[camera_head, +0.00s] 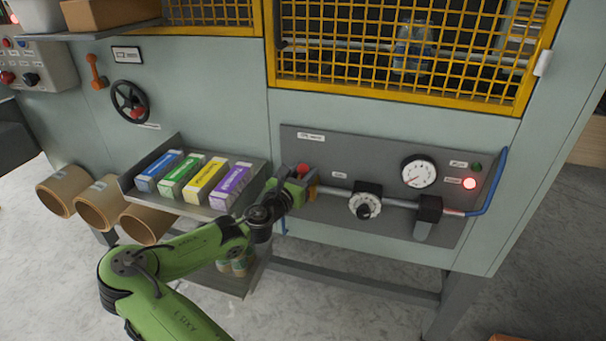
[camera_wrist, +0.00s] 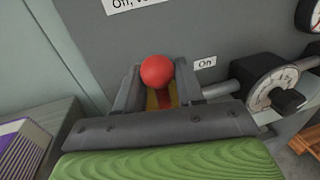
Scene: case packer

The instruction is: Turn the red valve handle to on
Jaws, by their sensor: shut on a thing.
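The red valve handle has a red ball end (camera_wrist: 157,71), which sits between the two fingers of my gripper (camera_wrist: 158,84) in the wrist view. In the head view the red end (camera_head: 303,169) shows just above my gripper (camera_head: 300,182), at the left end of the grey pipe on the panel. My gripper is shut on the handle. A label reading "On" (camera_wrist: 205,63) is on the panel to the right of the ball. The lower part of the handle and its pivot are mostly hidden by my gripper.
A pressure gauge (camera_head: 419,171), a dial (camera_head: 365,205) and a lit red lamp (camera_head: 469,183) are on the panel to the right. A shelf (camera_head: 200,207) with several coloured cartons stands close on the left. Yellow mesh guarding (camera_head: 400,90) is above.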

